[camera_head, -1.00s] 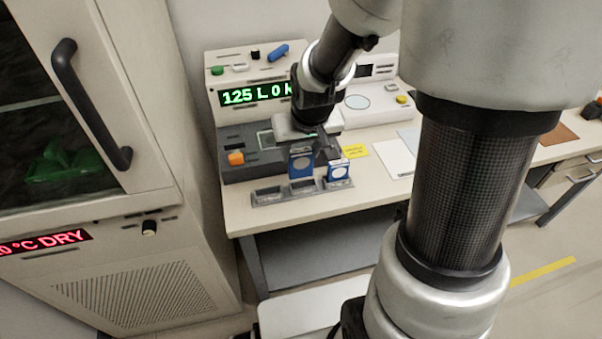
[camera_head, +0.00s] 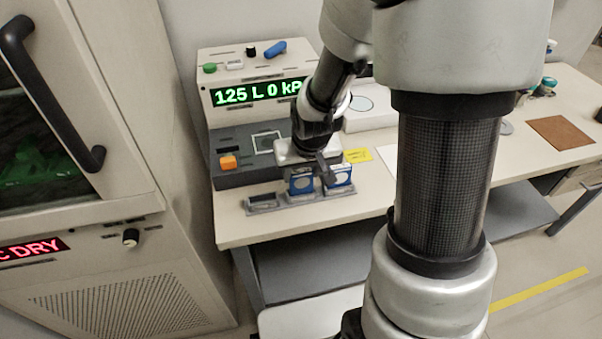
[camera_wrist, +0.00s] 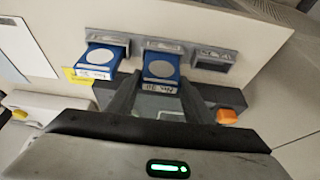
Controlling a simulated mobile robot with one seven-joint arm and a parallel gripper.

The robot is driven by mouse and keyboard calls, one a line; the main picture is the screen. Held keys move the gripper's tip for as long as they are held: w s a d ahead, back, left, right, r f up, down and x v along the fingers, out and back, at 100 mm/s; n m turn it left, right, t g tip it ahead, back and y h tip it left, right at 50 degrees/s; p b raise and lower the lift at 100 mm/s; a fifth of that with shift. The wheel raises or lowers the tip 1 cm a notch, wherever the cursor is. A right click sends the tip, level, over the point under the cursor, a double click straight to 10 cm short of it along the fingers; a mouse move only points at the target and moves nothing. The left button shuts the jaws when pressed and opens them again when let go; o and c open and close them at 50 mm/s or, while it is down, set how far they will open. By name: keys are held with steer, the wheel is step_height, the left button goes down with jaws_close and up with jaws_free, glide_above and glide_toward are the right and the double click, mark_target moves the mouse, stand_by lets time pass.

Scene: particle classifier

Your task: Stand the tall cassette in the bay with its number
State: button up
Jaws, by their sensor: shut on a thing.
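A grey rack (camera_head: 292,203) with three bays stands at the front of the bench. A blue cassette (camera_head: 300,184) with a pale round disc is at the middle bay, upright; it also shows in the wrist view (camera_wrist: 161,69). My gripper (camera_head: 313,172) is shut on this cassette from above, with a finger on each side in the wrist view (camera_wrist: 158,88). Its foot appears to be in the bay, but I cannot tell if it is fully seated. A second blue cassette (camera_head: 340,177) stands in the right bay. The left bay (camera_head: 263,203) is empty. The small label writing is not clearly readable.
A machine with a green display (camera_head: 258,93) stands behind the rack, with an orange button (camera_head: 228,161) on its grey base. A cabinet (camera_head: 150,255) stands close on the left.

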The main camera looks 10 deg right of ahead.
steer(key=shift+f, duration=0.4)
steer(key=shift+f, duration=0.1)
steer(key=shift+f, duration=0.15)
steer(key=o, duration=1.1)
